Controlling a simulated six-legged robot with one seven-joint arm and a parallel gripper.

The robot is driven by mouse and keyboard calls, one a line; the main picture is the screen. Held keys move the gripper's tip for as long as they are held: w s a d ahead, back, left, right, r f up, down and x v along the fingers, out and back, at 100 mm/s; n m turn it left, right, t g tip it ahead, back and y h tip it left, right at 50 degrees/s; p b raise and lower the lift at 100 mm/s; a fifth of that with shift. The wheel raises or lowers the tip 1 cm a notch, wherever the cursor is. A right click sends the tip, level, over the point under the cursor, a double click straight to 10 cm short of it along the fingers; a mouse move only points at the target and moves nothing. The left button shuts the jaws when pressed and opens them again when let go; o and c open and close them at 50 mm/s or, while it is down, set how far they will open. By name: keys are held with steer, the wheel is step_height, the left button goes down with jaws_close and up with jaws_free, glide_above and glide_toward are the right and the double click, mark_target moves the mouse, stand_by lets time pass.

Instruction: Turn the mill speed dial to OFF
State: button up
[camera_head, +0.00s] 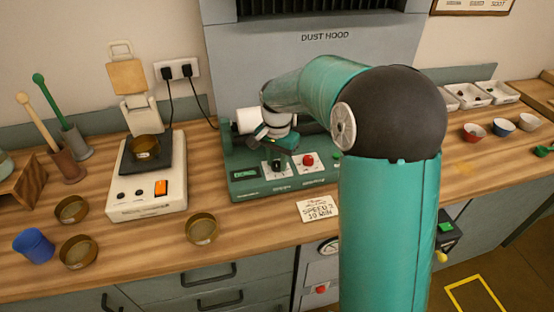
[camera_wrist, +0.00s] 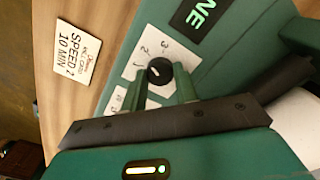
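The mill (camera_head: 240,187) is a green machine on the wooden worktop in the head view. Its black speed dial (camera_head: 277,165) sits on a white panel on its front. In the wrist view the dial (camera_wrist: 159,71) shows a short white mark, with a 2 and a 3 printed near it; which setting it points to is hard to tell. My gripper (camera_wrist: 163,72) has its two green fingers apart, one on each side of the dial. I cannot tell whether they touch it. In the head view my gripper (camera_head: 280,142) is just above the dial, partly hidden by my arm.
A red button (camera_head: 308,160) is right of the dial. A lit display (camera_wrist: 210,14) ends in "NE". A card reading SPEED 2, 10 MIN (camera_head: 317,208) lies before the mill. A balance (camera_head: 147,190) and brass dishes (camera_head: 202,228) stand left. My arm hides the mill's right end.

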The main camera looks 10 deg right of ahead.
steer(key=shift+n, duration=0.3)
steer(key=n, duration=0.3)
steer(key=shift+n, duration=0.3)
steer(key=n, duration=0.4)
steer(key=shift+n, duration=0.3)
steer(key=n, duration=0.9)
stand_by(0.3)
steer(key=o, duration=1)
steer(key=shift+c, duration=0.2)
